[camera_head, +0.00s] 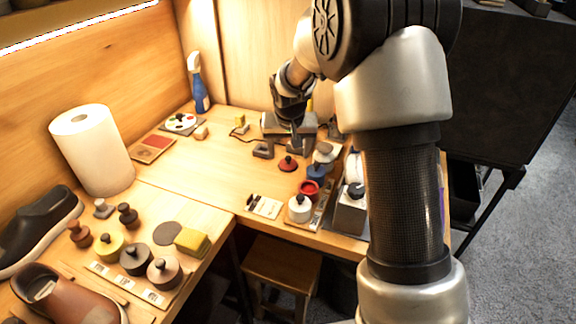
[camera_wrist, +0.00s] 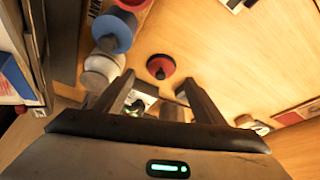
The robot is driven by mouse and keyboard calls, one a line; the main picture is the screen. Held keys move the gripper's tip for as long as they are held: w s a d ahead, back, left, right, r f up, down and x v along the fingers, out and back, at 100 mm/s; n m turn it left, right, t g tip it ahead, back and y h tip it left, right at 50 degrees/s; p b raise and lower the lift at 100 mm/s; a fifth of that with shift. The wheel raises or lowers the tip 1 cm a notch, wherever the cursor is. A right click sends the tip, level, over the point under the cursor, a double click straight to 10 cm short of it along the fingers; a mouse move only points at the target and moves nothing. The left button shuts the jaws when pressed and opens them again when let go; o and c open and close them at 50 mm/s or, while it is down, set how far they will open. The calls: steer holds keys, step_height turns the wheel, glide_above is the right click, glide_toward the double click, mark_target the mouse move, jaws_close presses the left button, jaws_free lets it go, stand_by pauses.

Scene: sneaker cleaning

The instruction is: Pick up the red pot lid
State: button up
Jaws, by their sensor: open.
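The red pot lid (camera_head: 288,163) is a small red disc with a dark knob. It lies flat on the wooden table, and it also shows in the wrist view (camera_wrist: 161,67) just beyond my fingertips. My gripper (camera_head: 279,152) is above the table at the back, a little behind and above the lid. In the wrist view my gripper (camera_wrist: 155,84) has its two dark fingers spread apart with nothing between the tips. An open red pot (camera_head: 309,188) stands to the right of and nearer than the lid.
A blue pot (camera_head: 316,172) and a white pot (camera_head: 300,208) stand in a row with the red pot. A paper towel roll (camera_head: 92,150), shoes (camera_head: 38,229) and several jars fill the left side. The table left of the lid is clear.

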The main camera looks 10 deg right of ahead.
mark_target(288, 159)
steer(key=shift+w+b+x, duration=0.1)
steer(key=shift+b+x, duration=0.3)
steer(key=shift+x, duration=0.95)
steer(key=shift+w+b+x, duration=0.15)
steer(key=shift+b+x, duration=0.2)
steer(key=shift+x, duration=1.05)
steer(key=shift+a+r, duration=0.1)
steer(key=shift+r, duration=0.05)
steer(key=shift+c, duration=0.4)
steer(key=c, duration=1)
